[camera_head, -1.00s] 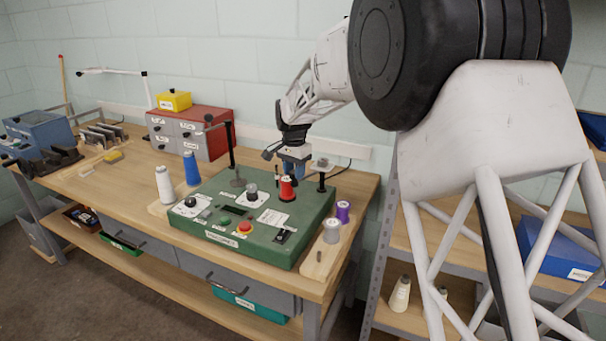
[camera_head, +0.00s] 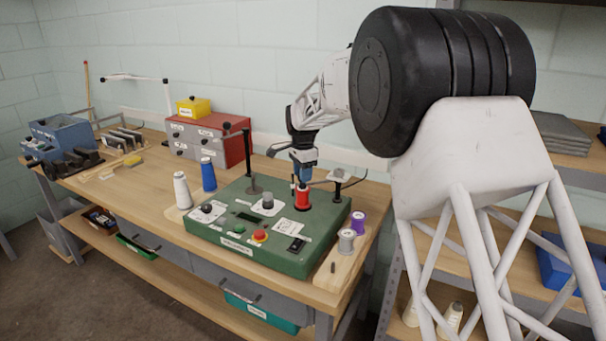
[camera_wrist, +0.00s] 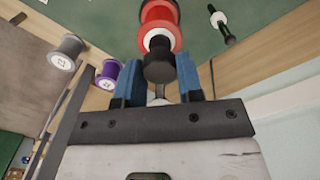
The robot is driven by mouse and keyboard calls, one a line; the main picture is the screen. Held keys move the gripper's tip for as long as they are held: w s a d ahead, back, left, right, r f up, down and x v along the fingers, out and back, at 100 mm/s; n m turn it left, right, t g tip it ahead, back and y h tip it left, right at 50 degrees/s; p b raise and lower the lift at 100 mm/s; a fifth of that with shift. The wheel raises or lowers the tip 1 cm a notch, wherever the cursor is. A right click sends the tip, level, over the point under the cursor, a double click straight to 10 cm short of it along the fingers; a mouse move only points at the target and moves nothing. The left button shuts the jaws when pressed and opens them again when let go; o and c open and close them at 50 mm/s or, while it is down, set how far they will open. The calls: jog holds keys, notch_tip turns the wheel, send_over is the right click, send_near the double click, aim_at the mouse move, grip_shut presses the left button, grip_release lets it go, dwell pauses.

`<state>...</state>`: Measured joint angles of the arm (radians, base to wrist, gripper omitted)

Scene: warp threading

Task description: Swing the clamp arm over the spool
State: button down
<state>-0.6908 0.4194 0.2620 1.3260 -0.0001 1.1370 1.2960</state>
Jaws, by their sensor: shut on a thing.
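The red spool (camera_head: 302,198) stands upright on the green panel (camera_head: 225,215). My gripper (camera_head: 302,178) points down directly above it. In the wrist view the spool (camera_wrist: 158,14) lies beyond my blue fingertips (camera_wrist: 160,68), which are closed around a black knob (camera_wrist: 159,64). The knob lines up with the spool's end; whether it touches the spool is unclear. I cannot tell whether this knob belongs to the clamp arm, as no arm linking it to a post shows clearly. A short black post with a grey top (camera_head: 340,178) stands right of the spool.
A tall black post with a side arm (camera_head: 248,160) stands at the panel's back left. A red-and-grey drawer cabinet (camera_head: 208,138) stands behind.

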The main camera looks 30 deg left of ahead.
jog(key=shift+r, duration=0.1)
jog(key=c, duration=0.8)
grip_release()
jog(key=shift+o, duration=0.2)
jog(key=shift+r, duration=3.85)
